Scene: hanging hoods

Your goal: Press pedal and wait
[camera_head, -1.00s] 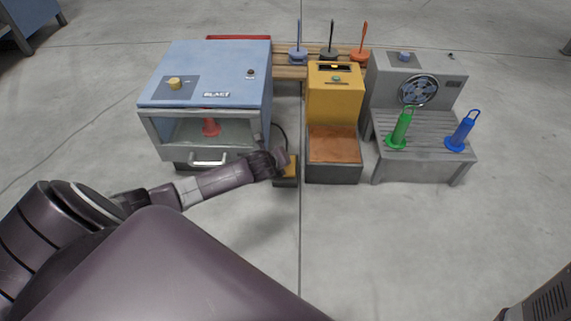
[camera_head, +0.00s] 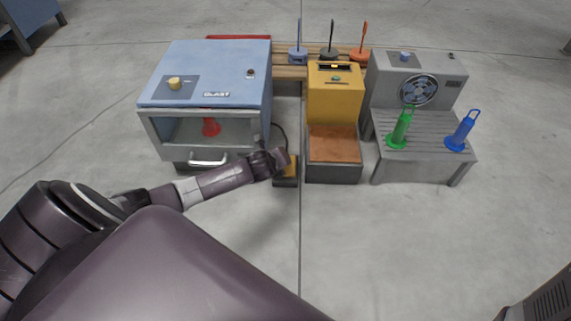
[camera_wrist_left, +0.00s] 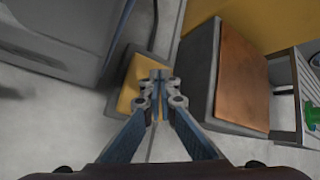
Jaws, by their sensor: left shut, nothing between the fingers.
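The pedal (camera_head: 291,168) is a small yellow-topped block with a dark base on the floor, just right of the blue blast cabinet (camera_head: 215,75). A dark cable rises behind it. My left gripper (camera_head: 283,158) is over the pedal and partly covers it. In the left wrist view the shut, empty fingers (camera_wrist_left: 159,76) point down over the yellow pedal top (camera_wrist_left: 127,95). I cannot tell whether they touch it or press it. Inside the cabinet, behind its front window, stands a red cone-shaped part (camera_head: 211,127). My right gripper does not show.
A yellow machine with a brown-topped step (camera_head: 334,145) stands close right of the pedal. Further right is a grey fan bench (camera_head: 425,145) with a green hood (camera_head: 399,130) and a blue hood (camera_head: 463,132). A wooden rack (camera_head: 290,72) stands behind. The front floor is clear.

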